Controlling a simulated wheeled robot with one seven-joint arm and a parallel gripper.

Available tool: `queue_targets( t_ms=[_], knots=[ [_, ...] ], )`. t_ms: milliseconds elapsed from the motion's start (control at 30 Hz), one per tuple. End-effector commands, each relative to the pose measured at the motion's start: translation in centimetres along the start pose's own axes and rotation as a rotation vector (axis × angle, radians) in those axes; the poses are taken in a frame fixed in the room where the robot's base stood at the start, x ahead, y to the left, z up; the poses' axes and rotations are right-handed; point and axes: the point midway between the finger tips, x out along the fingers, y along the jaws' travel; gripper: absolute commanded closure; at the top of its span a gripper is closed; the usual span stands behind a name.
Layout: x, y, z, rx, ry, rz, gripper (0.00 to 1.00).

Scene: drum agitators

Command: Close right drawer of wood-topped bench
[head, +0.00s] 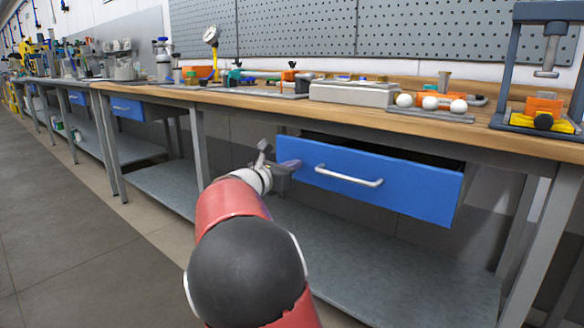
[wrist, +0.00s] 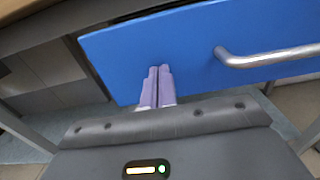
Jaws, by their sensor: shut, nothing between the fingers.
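The right drawer (head: 405,190) of the wood-topped bench (head: 380,112) has a blue front and a silver bar handle (head: 348,176). It stands partly pulled out, with a dark gap above its front. My gripper (head: 294,164) is at the left end of the drawer front, left of the handle. In the wrist view the two pale purple fingers (wrist: 158,75) are together and empty, with their tips over the blue front (wrist: 200,45). The handle (wrist: 265,57) is to their right. I cannot tell for sure whether the fingertips touch the front.
Another blue drawer (head: 126,109) is farther left along the benches. A grey lower shelf (head: 385,265) lies below the right drawer, and a bench leg (head: 549,240) stands at right. Tools, white balls (head: 430,103) and a press frame (head: 545,75) stand on top. Open floor (head: 70,240) is at left.

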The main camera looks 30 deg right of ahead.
Motion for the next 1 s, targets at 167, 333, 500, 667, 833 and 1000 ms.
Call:
queue_targets(
  t_ms=[167,333,500,667,833,1000],
  knots=[
    [0.0,0.0,0.0,0.0,0.0,0.0,1.0],
    [1.7,-0.1,0.2,-0.002,-0.002,-0.006,1.0],
    [5.9,-0.1,0.4,-0.003,-0.003,-0.007,1.0],
    [8.5,-0.1,0.2,-0.002,-0.002,-0.004,1.0],
    [9.2,0.0,0.1,0.0,-0.001,0.001,1.0],
    [9.2,0.0,0.2,0.0,-0.003,0.003,1.0]
  ],
)
